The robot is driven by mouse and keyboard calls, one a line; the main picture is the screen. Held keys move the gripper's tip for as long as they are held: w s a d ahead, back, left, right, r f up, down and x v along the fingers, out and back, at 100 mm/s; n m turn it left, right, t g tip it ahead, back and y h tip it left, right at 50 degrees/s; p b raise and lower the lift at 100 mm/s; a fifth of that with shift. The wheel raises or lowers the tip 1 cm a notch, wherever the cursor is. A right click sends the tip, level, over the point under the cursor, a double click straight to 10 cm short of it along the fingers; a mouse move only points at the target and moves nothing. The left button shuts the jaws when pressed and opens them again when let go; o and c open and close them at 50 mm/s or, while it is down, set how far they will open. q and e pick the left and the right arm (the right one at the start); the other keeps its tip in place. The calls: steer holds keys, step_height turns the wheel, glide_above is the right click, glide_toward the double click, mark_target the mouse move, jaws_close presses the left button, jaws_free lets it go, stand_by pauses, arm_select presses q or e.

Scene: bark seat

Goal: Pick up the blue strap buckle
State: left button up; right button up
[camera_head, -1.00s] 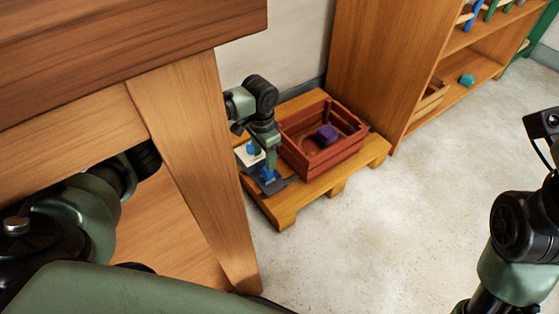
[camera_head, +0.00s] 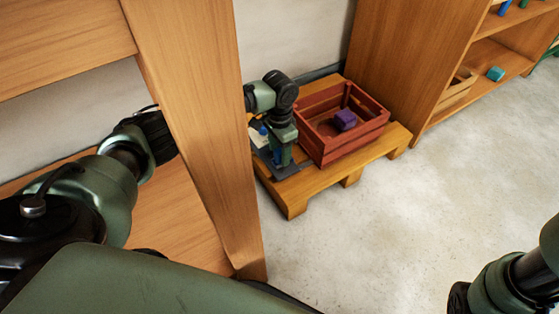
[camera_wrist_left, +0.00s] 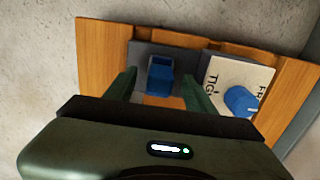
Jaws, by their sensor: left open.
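The blue strap buckle (camera_wrist_left: 160,75) lies on a dark flat mat (camera_wrist_left: 148,53) on the wooden pallet. In the left wrist view it sits between the two fingers of my left gripper (camera_wrist_left: 160,90), which is open, with a gap on each side. In the head view my left gripper (camera_head: 281,158) points down over the mat (camera_head: 288,171), and the arm and fingers hide most of the buckle. My right gripper is out of the picture; only part of its arm shows at the lower right.
A red crate (camera_head: 348,151) holding a purple block (camera_head: 345,120) stands on the pallet (camera_head: 352,173). A wooden table leg (camera_head: 200,130) is at left; a shelf (camera_head: 400,70) stands behind.

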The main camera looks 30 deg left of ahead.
arm_select(q)
jaws_close()
